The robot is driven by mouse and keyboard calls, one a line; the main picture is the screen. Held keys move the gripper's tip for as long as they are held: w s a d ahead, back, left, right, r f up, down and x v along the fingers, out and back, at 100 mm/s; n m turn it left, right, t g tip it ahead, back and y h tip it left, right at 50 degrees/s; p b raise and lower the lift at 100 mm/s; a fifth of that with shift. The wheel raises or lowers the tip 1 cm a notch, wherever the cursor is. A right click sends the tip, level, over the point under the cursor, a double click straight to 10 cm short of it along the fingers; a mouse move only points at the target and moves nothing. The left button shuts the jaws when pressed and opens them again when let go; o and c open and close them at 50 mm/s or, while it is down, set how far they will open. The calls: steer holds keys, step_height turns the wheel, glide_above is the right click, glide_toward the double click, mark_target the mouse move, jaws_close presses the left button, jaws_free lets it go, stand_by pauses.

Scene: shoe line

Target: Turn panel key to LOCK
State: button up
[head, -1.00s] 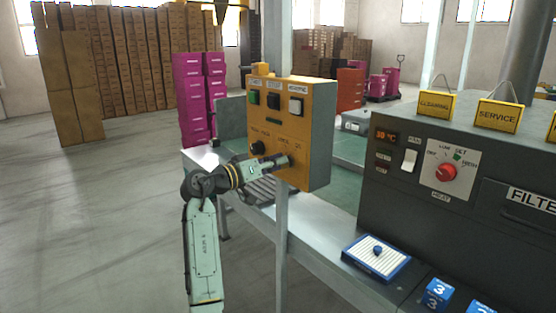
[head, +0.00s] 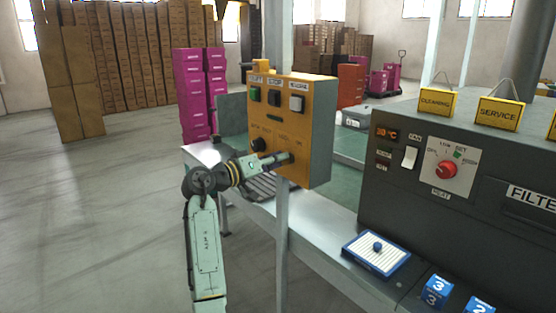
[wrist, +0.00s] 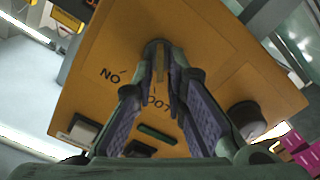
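The yellow panel box (head: 300,120) stands on a post at the line's edge, with its face toward the left in the head view. My gripper (head: 286,158) is at the lower right of that face. In the wrist view the face (wrist: 215,60) fills the middle, upside down. The brass-coloured panel key (wrist: 159,62) stands at a dark round lock between my fingertips (wrist: 160,72), which close in on both sides of it. The letters "ON" show left of the fingers. The "LOCK" lettering is partly hidden behind them. The key's exact angle is hard to tell.
A black knob (head: 258,145) sits left of my gripper on the same face; it also shows in the wrist view (wrist: 246,116). Green, black and white buttons (head: 274,98) line the top. A dark machine with a red dial (head: 446,171) stands right.

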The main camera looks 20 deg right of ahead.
steer(key=shift+o, duration=1.1)
steer(key=v, duration=1.2)
steer(key=shift+r, duration=0.1)
